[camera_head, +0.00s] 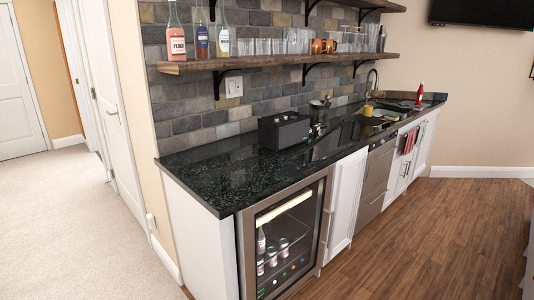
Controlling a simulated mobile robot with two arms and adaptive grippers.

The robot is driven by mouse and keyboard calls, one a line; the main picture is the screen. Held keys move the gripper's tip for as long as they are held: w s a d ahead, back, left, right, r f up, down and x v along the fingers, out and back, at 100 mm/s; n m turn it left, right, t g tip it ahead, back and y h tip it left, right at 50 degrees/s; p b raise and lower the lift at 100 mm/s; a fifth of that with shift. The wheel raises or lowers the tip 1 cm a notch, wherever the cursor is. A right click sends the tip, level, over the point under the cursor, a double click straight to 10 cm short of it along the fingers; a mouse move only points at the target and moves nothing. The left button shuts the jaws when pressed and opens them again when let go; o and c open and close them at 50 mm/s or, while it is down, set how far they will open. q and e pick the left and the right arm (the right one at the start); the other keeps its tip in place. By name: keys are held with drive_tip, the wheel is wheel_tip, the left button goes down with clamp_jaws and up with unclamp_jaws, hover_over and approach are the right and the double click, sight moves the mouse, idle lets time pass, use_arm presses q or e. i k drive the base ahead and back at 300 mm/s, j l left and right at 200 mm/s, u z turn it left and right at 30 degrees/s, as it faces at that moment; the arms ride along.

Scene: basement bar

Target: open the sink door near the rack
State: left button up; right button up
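The white lower cabinet doors (400,168) under the sink end of the counter look shut, with slim vertical metal handles. A red and white towel (410,139) hangs at the front of these doors. The sink (377,119) with its tall curved tap (371,82) is set in the dark counter above. A dark, flat thing, possibly the rack (408,105), lies beside the sink toward the far end; it is too small to tell. Neither of my grippers is in view.
A glass-fronted drinks fridge (285,240), a white panel door (344,200) and a steel-fronted unit (375,182) line the near counter. A black box (284,130) stands on top. The wooden floor (400,245) before the cabinets is clear.

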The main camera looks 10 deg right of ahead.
sight(396, 166)
drive_tip(key=i+l+z, duration=0.25)
drive_tip(key=z, duration=0.2)
drive_tip(key=i+l+z, duration=0.1)
drive_tip(key=i+z, duration=0.8)
drive_tip(key=i+j+z, duration=0.15)
drive_tip(key=i+z, duration=0.2)
drive_tip(key=z, duration=0.15)
drive_tip(key=i+l+u, duration=0.15)
drive_tip(key=i, duration=0.35)
drive_tip(key=i+l+u, duration=0.15)
drive_tip(key=i, duration=0.3)
drive_tip(key=i+l+u, duration=0.15)
drive_tip(key=i, duration=0.35)
drive_tip(key=i+l+u, duration=0.1)
drive_tip(key=i+l, duration=0.25)
drive_tip(key=i+l+u, duration=0.3)
drive_tip(key=i+l, duration=0.25)
